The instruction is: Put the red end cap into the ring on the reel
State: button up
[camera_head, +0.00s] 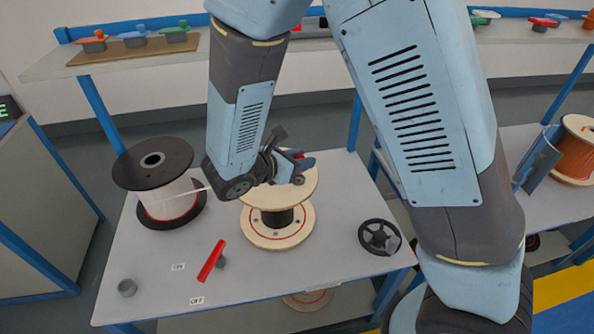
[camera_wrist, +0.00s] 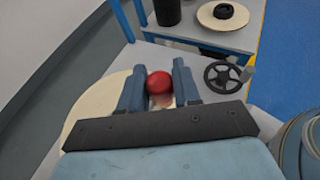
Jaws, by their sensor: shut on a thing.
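My gripper (camera_head: 293,164) is over the top of the wooden reel (camera_head: 262,234) in the middle of the table. In the wrist view, my gripper (camera_wrist: 159,70) has its two blue fingers closed on the red end cap (camera_wrist: 159,83), which looks round from here. Only a small red part of the cap (camera_head: 299,155) shows in the head view. A small dark ring (camera_head: 299,180) shows on the reel's pale top flange, just below the fingers. The wrist view shows the pale flange (camera_wrist: 88,115) beneath the gripper, with the ring hidden there. I cannot tell the cap's height above the ring.
A black-flanged reel (camera_head: 152,162) with white cable stands at the left. A black handwheel (camera_head: 379,237) is at the table's right. The front middle of the table is clear.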

aim_at(299, 180)
jog(key=w+f, duration=0.1)
jog(key=f, duration=0.1)
jog(key=w+f, duration=0.1)
jog(key=w, duration=0.1)
jog(key=shift+a+f, duration=0.2)
jog(key=shift+f, duration=1.6)
jog(key=o, duration=1)
jog(key=shift+o, duration=0.2)
